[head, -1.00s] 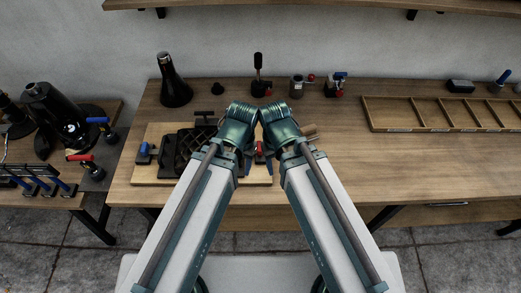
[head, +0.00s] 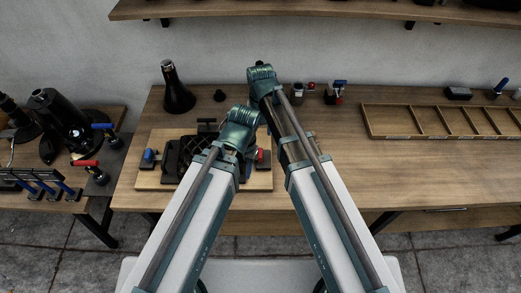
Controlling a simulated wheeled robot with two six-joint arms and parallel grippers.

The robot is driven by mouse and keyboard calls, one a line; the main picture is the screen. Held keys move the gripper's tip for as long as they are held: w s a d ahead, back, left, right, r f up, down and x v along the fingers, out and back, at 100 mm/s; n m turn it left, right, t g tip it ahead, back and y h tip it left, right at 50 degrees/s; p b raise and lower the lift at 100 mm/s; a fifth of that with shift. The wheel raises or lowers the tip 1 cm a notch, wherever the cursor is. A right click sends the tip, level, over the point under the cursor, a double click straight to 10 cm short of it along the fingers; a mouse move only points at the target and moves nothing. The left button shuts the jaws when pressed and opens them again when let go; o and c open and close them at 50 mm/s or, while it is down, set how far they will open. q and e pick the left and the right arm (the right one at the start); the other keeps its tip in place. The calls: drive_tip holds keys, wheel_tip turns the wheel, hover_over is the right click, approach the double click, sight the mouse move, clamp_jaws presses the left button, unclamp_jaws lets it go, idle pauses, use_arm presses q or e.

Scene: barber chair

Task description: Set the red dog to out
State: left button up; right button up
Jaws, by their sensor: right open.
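The red dog (head: 263,155) sits at the right end of the light wooden board (head: 150,178), partly hidden by my left arm. A blue dog (head: 149,155) stands at the board's left end. A dark quilted block (head: 187,150) lies between them. My right gripper (head: 272,130) hangs behind my right arm, above the table just right of the red dog; it is mostly hidden, open, and no held thing shows. My left gripper is hidden behind my left arm, over the board's right part. How the red dog is set cannot be made out.
A divided wooden tray (head: 440,121) lies right. A side table (head: 95,205) holds more handled fixtures. The table's right front is clear.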

sight(261, 153)
drive_tip(key=shift+w+f, duration=0.1)
use_arm(q)
wheel_tip(261, 153, down, 14)
drive_tip(key=b, duration=1.4)
drive_tip(key=shift+r, duration=0.1)
use_arm(e)
wheel_tip(261, 153, down, 14)
drive_tip(key=shift+r, duration=0.15)
drive_tip(key=shift+r, duration=0.1)
clamp_jaws()
